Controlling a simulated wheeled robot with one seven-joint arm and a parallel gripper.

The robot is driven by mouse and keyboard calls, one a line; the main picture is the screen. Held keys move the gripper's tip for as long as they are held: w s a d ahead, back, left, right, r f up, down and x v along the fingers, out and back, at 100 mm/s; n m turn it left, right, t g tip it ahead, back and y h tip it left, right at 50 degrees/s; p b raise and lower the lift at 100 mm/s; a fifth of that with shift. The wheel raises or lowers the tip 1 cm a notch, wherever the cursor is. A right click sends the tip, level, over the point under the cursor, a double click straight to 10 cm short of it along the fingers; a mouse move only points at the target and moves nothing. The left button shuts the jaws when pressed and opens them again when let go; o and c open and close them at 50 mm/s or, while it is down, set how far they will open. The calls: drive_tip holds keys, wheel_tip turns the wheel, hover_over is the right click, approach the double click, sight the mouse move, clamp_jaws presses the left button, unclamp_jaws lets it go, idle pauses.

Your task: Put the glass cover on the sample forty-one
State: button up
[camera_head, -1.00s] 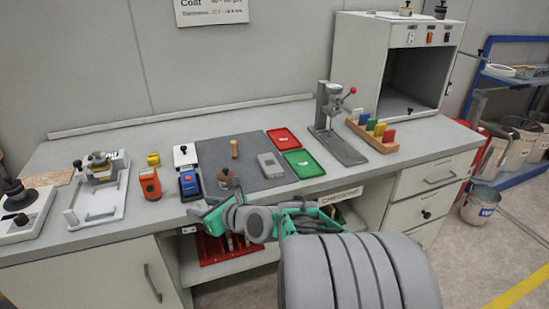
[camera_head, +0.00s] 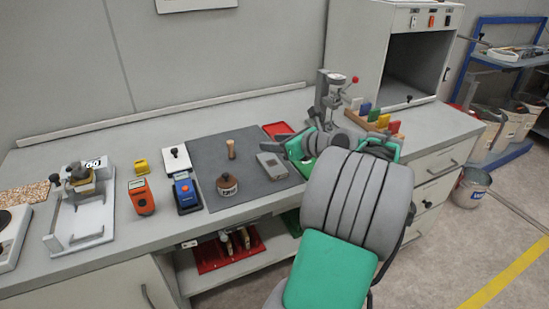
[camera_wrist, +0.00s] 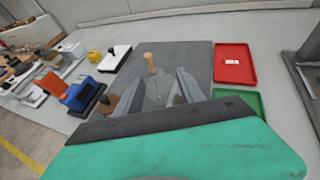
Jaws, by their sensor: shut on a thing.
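A round labelled piece with a brown knob (camera_head: 228,186) stands on the mat's front half. I cannot read any number forty-one or tell the glass cover for certain.
The dark mat (camera_head: 208,155) also holds a wooden peg (camera_head: 231,149). A red tray (camera_wrist: 235,66) lies to its right, and a drill-like stand (camera_head: 326,95) behind. Blue (camera_head: 186,192) and orange (camera_head: 141,197) devices stand left. The mat's back is mostly bare.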

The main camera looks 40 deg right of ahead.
hover_over(276, 165)
wheel_tip(276, 165, down, 5)
drive_tip(key=shift+w+f, duration=0.1)
drive_tip(key=shift+w, duration=0.05)
drive_tip(key=shift+f+b, duration=0.3)
drive_tip(key=shift+f, duration=0.95)
drive_tip(key=shift+f, duration=0.1)
drive_tip(key=o, duration=1.4)
drive_tip(key=shift+c, duration=0.2)
drive_tip(key=a+v, duration=0.1)
drive_tip(key=v, duration=1.1)
drive_tip(key=shift+d+p, duration=0.35)
drive_tip(key=shift+d, duration=0.1)
